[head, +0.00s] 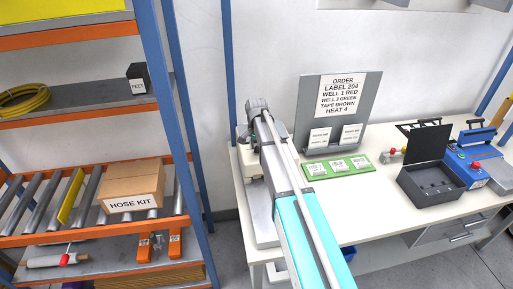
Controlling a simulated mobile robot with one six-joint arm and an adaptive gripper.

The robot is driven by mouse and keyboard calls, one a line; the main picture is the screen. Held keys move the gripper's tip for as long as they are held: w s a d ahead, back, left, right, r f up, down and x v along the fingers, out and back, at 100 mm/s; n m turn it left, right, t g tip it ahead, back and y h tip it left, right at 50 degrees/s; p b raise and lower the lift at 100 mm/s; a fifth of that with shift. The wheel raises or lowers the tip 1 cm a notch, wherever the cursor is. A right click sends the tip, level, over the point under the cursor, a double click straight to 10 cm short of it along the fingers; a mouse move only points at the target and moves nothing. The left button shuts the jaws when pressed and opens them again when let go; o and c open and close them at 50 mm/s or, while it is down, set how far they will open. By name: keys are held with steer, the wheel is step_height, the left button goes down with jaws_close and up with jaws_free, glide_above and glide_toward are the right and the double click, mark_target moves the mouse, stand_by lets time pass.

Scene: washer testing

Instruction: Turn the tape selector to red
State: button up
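My arm, in white and cyan, reaches from the bottom of the head view to a grey joint near the wall, at the left end of the white workbench (375,215). My gripper's fingers cannot be made out; the arm hides the area around its end. A pale machine (262,222) stands under and beside my arm on the bench's left end, mostly covered by it. I cannot make out a tape selector or its setting. The order sign (343,95) on a grey board reads label 204, well 1 red, well 2 green, tape brown, heat 4.
A green card tray (334,174) lies before the board. A black open box (429,188) and a blue device (474,162) with a red button stand to the right. A shelf rack at left holds a hose kit box (133,187) and a coiled yellow hose (22,99).

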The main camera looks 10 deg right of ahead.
steer(key=shift+n, duration=0.4)
steer(key=n, duration=0.4)
steer(key=shift+s+d, duration=0.1)
steer(key=shift+d, duration=0.05)
steer(key=n, duration=0.4)
steer(key=shift+d, duration=0.15)
steer(key=shift+r, duration=0.15)
step_height(320, 180, up, 14)
steer(key=p, duration=1.4)
steer(key=s+f+b, duration=0.4)
steer(key=s, duration=0.5)
steer(key=s+f+b, duration=0.5)
steer(key=s, duration=0.5)
steer(key=s+f+b, duration=0.5)
steer(key=s, duration=0.4)
steer(key=shift+s+a+f, duration=0.15)
steer(key=shift+s+a, duration=0.05)
stand_by(1.3)
